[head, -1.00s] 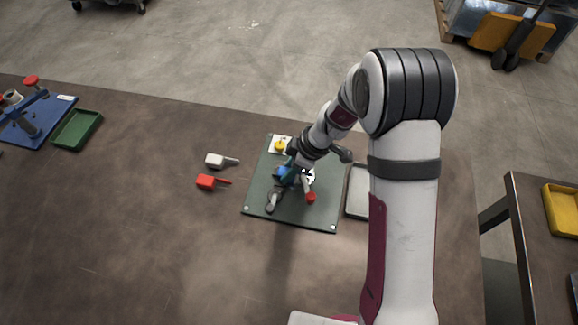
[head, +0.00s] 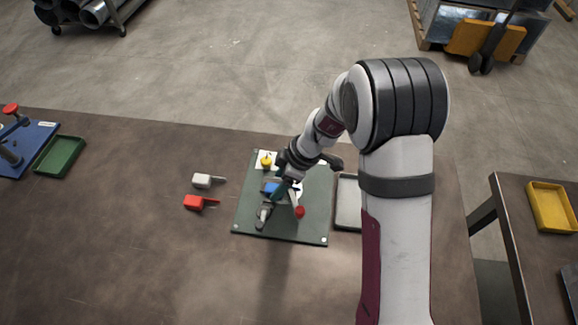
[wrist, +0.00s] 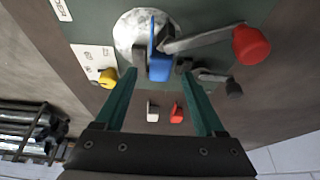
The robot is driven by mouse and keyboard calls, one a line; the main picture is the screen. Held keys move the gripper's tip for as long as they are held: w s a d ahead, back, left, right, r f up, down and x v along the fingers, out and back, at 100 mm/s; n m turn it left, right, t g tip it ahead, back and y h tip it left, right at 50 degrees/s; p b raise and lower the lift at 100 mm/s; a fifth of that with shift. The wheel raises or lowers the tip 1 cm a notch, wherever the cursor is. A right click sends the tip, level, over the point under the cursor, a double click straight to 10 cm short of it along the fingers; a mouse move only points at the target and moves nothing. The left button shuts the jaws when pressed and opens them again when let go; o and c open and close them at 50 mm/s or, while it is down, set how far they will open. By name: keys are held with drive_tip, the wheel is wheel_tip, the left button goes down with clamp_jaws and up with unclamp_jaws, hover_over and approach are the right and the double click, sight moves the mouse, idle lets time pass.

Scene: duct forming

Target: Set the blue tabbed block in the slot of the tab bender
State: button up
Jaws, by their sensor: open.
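The blue tabbed block (wrist: 159,67) stands at the tab bender, over the round metal disc (wrist: 135,32), with its thin tab pointing away from my gripper. It also shows in the head view (head: 270,188). The tab bender has a green base plate (head: 285,229), a lever with a red knob (wrist: 252,44) and a yellow knob (wrist: 107,78). My gripper (wrist: 163,80) is open, with its two green fingers apart on either side of the block and not visibly touching it. Whether the block is fully seated in the slot cannot be told.
A white tabbed block (head: 202,181) and a red tabbed block (head: 194,202) lie on the table left of the base plate. A grey tray (head: 348,203) is to its right. A green tray (head: 60,155) and a blue fixture (head: 28,148) stand at far left.

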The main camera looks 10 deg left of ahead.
drive_tip(key=v, duration=1.4)
drive_tip(key=s+d+r+m+h, duration=0.1)
drive_tip(key=s+d+m, duration=0.4)
drive_tip(key=s+m, duration=0.6)
drive_tip(key=s+d+r+m+h, duration=0.1)
drive_tip(key=s+d+r+m, duration=0.2)
drive_tip(key=s+m, duration=0.9)
drive_tip(key=shift+s+d+r+m+h, duration=0.35)
drive_tip(key=shift+s+d, duration=0.3)
drive_tip(key=shift+d, duration=0.35)
